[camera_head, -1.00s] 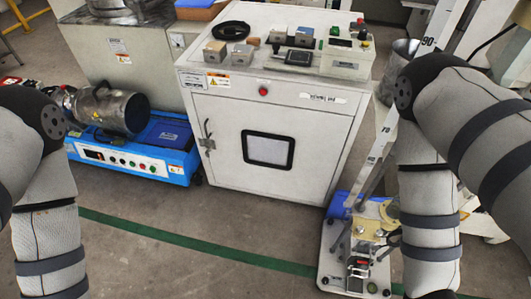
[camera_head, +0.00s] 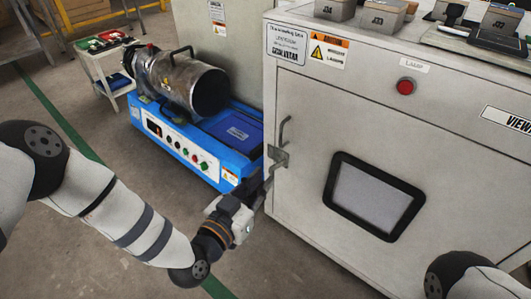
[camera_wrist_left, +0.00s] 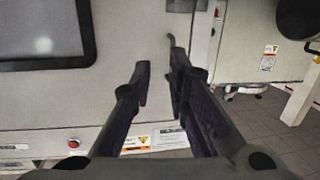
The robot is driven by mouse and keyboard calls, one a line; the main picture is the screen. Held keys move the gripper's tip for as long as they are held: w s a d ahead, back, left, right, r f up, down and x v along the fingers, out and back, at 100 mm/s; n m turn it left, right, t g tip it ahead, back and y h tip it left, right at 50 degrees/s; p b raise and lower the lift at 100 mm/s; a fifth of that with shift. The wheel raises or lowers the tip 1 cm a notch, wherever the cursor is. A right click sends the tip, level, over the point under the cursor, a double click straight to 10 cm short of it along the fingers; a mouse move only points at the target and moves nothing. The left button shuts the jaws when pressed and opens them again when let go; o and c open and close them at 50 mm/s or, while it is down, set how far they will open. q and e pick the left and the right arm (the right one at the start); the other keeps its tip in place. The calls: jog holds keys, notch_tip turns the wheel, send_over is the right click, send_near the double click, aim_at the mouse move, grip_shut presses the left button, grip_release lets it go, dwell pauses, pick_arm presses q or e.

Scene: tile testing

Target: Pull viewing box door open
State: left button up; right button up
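The viewing box (camera_head: 330,110) is a white cabinet at the right of the head view. Its door (camera_head: 315,125) looks closed and has a dark-framed window (camera_head: 374,196), which also shows upside down in the left wrist view (camera_wrist_left: 45,35). A small metal handle (camera_head: 284,130) with a latch plate is on the door's left edge. My left gripper (camera_head: 268,178) is just below and in front of the handle. In the left wrist view its fingers (camera_wrist_left: 160,72) are apart, with the handle (camera_wrist_left: 172,40) near the right fingertip. Contact cannot be told. My right gripper is out of view.
A blue machine (camera_head: 190,145) with a metal cylinder stands left of the box. A red button (camera_head: 407,86) is above the door, and several blocks sit on top. A small white cart (camera_head: 108,70) is farther back. The floor in front is clear.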

aim_at(280, 140)
pick_arm(q)
jog(key=shift+t, duration=0.7)
jog(key=b+x, duration=0.1)
jog(key=x, duration=0.3)
jog(key=a+r+b+x, duration=0.1)
jog(key=b+x, duration=0.1)
jog(key=x, duration=0.3)
jog(key=b+x, duration=0.2)
jog(key=x, duration=0.2)
jog(key=shift+w+a+r, duration=0.1)
jog(key=shift+w+r, duration=0.15)
jog(key=shift+w, duration=0.5)
jog(key=shift+w+r, duration=0.1)
jog(key=shift+r, duration=0.05)
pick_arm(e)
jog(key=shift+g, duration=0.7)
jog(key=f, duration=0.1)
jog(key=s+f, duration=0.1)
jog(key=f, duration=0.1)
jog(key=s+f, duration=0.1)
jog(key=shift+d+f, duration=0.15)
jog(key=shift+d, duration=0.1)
pick_arm(q)
grip_shut()
